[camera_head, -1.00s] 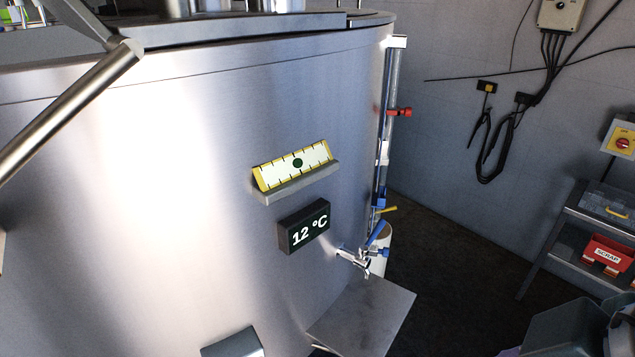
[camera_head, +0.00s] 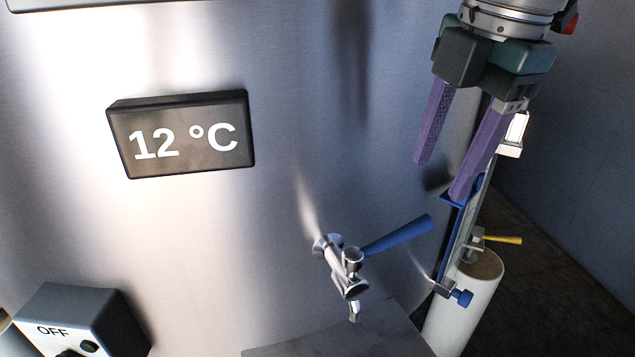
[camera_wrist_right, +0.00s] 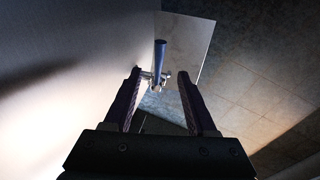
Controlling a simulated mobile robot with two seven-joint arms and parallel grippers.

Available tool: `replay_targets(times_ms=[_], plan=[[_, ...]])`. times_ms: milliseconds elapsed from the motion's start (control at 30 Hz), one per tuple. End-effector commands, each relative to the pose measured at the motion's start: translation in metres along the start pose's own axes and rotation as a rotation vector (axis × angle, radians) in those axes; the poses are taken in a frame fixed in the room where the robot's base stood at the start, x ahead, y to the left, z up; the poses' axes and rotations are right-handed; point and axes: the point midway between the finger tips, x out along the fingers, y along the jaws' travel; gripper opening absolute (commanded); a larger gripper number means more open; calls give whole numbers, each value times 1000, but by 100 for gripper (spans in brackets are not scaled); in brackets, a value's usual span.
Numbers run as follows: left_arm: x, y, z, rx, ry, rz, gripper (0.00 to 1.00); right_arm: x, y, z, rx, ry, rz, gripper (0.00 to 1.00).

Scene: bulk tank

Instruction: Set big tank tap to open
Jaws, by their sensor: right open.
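The big tank (camera_head: 300,110) is a shiny steel wall filling most of the head view. Its tap (camera_head: 345,265) is a small chrome tap low on the wall, with a blue lever (camera_head: 398,236) sticking out to the right and slightly up. My right gripper (camera_head: 437,180) is open and empty, purple fingers pointing down, above and to the right of the blue lever and apart from it. In the right wrist view, the blue lever (camera_wrist_right: 160,55) shows beyond and between the two open fingers (camera_wrist_right: 157,95). My left gripper is not in view.
A dark display (camera_head: 182,134) reading 12 °C is on the tank wall at left. A grey box (camera_head: 75,318) marked OFF is below it. A sight tube with a blue fitting and a smaller yellow-handled valve (camera_head: 500,240) stands right of the tap, by a white cylinder (camera_head: 465,310). A grey plate (camera_head: 330,340) lies below the tap.

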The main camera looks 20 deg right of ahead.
Motion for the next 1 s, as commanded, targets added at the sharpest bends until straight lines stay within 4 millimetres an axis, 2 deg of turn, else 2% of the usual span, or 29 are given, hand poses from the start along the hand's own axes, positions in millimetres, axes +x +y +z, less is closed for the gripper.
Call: replay_targets(times_ms=[167, 400, 600, 967, 1000], plan=[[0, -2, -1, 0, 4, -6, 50, 18, 0, 1, 0, -1, -4, 57], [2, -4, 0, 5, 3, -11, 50, 65, -1, 1, 1, -1, -5, 57], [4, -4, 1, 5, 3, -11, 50, 91, 0, 1, 1, -1, -1, 57], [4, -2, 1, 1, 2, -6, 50, 98, 0, 1, -1, -2, 1, 57], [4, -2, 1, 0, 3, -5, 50, 98, 0, 1, -1, -2, 1, 54]])
